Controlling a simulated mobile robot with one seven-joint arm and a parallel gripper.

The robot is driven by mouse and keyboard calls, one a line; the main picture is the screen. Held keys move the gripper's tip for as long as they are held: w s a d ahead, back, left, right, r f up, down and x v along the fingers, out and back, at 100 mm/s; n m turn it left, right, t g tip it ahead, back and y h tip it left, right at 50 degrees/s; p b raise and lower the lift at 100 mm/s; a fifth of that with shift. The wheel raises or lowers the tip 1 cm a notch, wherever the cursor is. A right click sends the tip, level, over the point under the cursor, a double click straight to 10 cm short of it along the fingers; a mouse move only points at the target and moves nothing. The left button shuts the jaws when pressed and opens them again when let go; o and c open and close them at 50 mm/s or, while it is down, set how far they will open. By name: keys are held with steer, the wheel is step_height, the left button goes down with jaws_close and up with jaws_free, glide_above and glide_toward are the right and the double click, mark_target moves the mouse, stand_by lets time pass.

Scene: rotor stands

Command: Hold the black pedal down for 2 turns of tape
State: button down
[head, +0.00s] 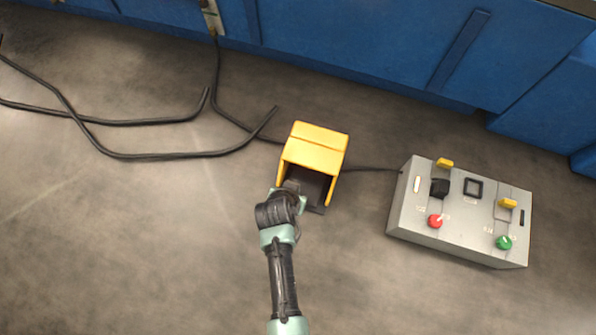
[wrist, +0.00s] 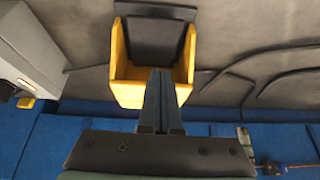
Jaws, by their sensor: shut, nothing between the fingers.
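The black pedal (head: 315,187) lies inside a yellow housing (head: 318,140) on the floor, at the middle of the head view. In the wrist view the black pedal (wrist: 155,40) shows between the yellow side walls of the housing (wrist: 121,80). My gripper (head: 290,187) is at the open front of the housing, on its left side in the head view. No tape is visible.
A grey control box (head: 410,215) with a red knob (head: 435,221), a green knob (head: 503,242) and yellow parts stands to the right. Black cables (head: 150,156) lie on the floor at left. A blue cabinet (head: 380,45) closes the back. The front floor is clear.

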steer(key=shift+w+d+f+b, duration=0.25)
steer(key=shift+f+b, duration=1.35)
steer(key=shift+f, duration=0.15)
steer(key=shift+w+d+f+b, duration=0.25)
steer(key=shift+f+b, duration=1.3)
steer(key=shift+f, duration=0.25)
steer(key=shift+w+d+f+b, duration=0.25)
steer(key=shift+f+b, duration=1.35)
steer(key=shift+f, duration=0.15)
steer(key=shift+f, duration=0.2)
